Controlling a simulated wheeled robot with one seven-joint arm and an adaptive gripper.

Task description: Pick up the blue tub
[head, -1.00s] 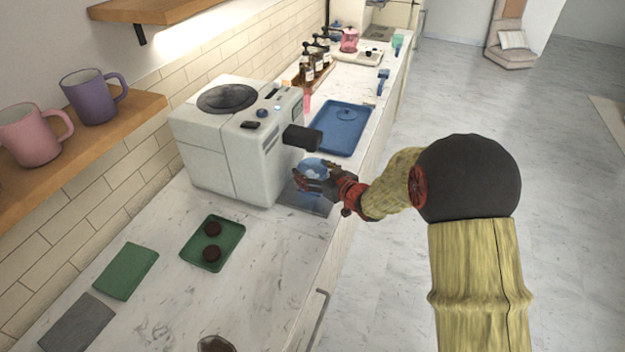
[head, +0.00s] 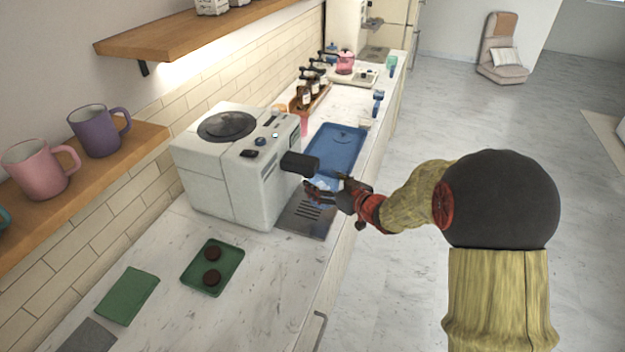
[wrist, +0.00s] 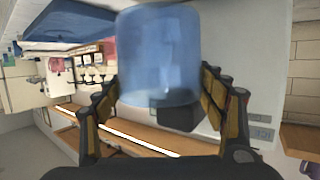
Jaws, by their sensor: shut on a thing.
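The blue tub (wrist: 160,50) is clear blue plastic and fills the upper middle of the wrist view. My gripper (wrist: 160,88) has its fingers on both sides of it and is shut on it. In the head view my gripper (head: 326,192) holds the tub (head: 323,184) above the far part of the drip tray, just below the coffee machine's black spout. The fingers hide much of the tub there, so I cannot tell how far it is above the tray.
The white coffee machine (head: 225,165) with its black spout (head: 299,164) stands close left of my gripper. The slotted drip tray (head: 305,218) lies below. A blue tray (head: 337,148) lies behind, and a green tray with two dark discs (head: 192,272) lies nearer. The front counter is mostly clear.

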